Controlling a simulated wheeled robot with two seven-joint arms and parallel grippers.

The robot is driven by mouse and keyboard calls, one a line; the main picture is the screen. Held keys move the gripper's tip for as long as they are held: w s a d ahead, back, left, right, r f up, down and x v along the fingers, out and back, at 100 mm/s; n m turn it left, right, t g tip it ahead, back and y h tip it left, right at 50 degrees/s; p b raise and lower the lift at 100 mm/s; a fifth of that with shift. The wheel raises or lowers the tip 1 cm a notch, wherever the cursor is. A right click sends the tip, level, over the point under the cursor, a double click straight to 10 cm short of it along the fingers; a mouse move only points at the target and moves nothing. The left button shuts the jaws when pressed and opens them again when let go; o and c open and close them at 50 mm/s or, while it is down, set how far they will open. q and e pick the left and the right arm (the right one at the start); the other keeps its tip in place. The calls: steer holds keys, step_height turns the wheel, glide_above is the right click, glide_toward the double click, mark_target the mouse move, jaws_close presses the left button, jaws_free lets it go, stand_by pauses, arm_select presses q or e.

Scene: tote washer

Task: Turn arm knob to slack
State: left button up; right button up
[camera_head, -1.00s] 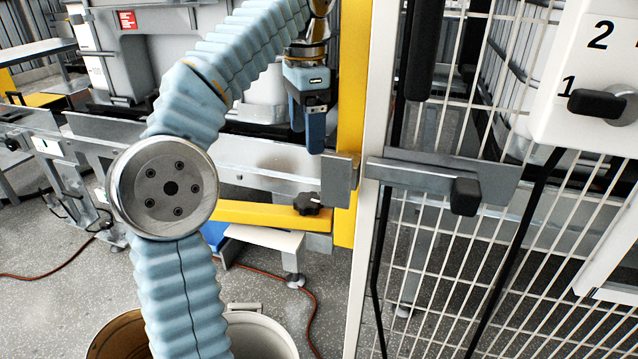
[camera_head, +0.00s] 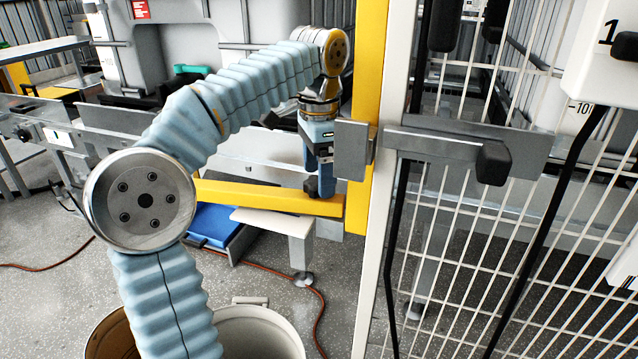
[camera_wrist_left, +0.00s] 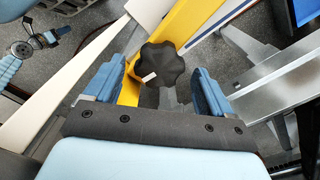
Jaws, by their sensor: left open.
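The arm knob (camera_wrist_left: 160,64) is a black lobed star knob with a white mark, on the yellow arm (camera_wrist_left: 196,22). In the left wrist view it sits between the fingertips of my left gripper (camera_wrist_left: 160,88), with a gap to each blue finger. The gripper is open. In the head view my left gripper (camera_head: 320,185) points down over the end of the yellow arm (camera_head: 265,198), and its fingers hide most of the knob (camera_head: 309,186). My right gripper does not show.
A yellow post and a white fence frame (camera_head: 378,200) stand just right of my left gripper. A grey latch bar (camera_head: 440,145) crosses the mesh fence. A round bin (camera_head: 262,330) and a blue object (camera_head: 215,225) are below. A grey machine stands behind.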

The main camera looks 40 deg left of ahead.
arm_select(q)
steer(key=shift+f, duration=0.45)
steer(key=c, duration=1)
steer(key=shift+r+n+p, duration=0.15)
steer(key=shift+n+p, duration=0.3)
steer(key=shift+n, duration=0.05)
steer(key=shift+c, duration=0.3)
steer(key=shift+n, duration=0.3)
steer(key=o, duration=1.1)
steer(key=shift+c, duration=0.2)
